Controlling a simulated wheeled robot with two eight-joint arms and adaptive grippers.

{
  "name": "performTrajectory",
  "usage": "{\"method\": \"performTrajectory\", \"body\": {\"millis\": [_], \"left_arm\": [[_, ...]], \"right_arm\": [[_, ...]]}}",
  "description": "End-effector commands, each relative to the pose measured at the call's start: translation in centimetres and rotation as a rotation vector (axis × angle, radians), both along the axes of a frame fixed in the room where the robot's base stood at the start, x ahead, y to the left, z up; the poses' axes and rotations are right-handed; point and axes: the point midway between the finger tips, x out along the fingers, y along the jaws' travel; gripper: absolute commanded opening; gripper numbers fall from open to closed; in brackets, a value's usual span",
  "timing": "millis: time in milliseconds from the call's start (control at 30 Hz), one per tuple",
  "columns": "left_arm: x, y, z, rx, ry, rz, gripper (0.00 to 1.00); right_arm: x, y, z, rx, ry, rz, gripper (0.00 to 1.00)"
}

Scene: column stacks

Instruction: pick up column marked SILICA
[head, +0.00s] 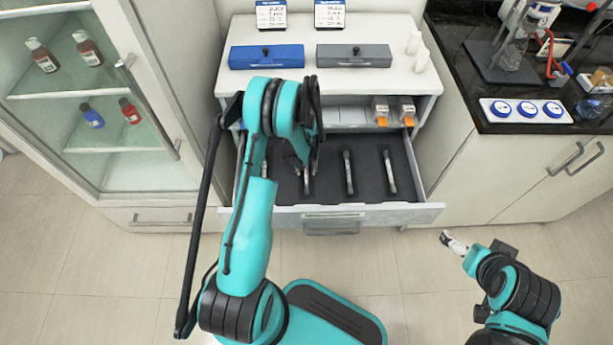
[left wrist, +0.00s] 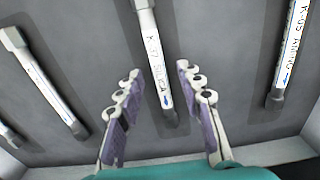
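The column marked SILICA (left wrist: 157,62) is a thin white tube with grey ends, lying in the open drawer (head: 375,215). In the left wrist view its label reads lengthwise, and it lies between my left gripper's two spread fingers (left wrist: 158,110). In the head view my left gripper (head: 300,165) is low over the drawer at this column (head: 307,183), partly hidden by my arm. It is open, with a visible gap on both sides of the column. My right gripper (head: 453,243) is away from the drawer, over the floor at right; its fingers are too small to read.
Other columns lie alongside, one (head: 348,173) and another (head: 389,172) to the right in the head view. Drawer walls surround them. A blue box (head: 266,57) and grey box (head: 354,56) stand on the top above. A glass cabinet (head: 100,100) stands left.

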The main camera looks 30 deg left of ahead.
Motion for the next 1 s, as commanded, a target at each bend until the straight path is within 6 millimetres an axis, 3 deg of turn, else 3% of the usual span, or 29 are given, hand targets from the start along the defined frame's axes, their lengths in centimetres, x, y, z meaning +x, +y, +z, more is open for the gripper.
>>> {"method": "performTrajectory", "body": {"millis": [67, 267, 400, 433, 867, 1000], "left_arm": [[0.0, 0.0, -0.9, 0.0, 0.0, 0.0, 0.37], [0.0, 0.0, -0.8, 0.0, 0.0, -0.001, 0.37], [0.0, 0.0, -0.8, 0.0, 0.0, -0.001, 0.03], [0.0, 0.0, -0.7, 0.0, 0.0, -0.001, 0.0], [0.0, 0.0, -0.7, 0.0, 0.0, -0.001, 0.0], [0.0, 0.0, 0.5, 0.0, 0.0, -0.001, 0.0]], "right_arm": [[0.0, 0.0, -0.5, 0.0, 0.0, 0.0, 1.0], [0.0, 0.0, -0.3, 0.0, 0.0, 0.0, 1.0], [0.0, 0.0, -0.3, 0.0, 0.0, 0.0, 1.0], [0.0, 0.0, -0.3, 0.0, 0.0, 0.0, 1.0], [0.0, 0.0, -0.3, 0.0, 0.0, 0.0, 1.0], [0.0, 0.0, 0.3, 0.0, 0.0, 0.0, 1.0]]}}
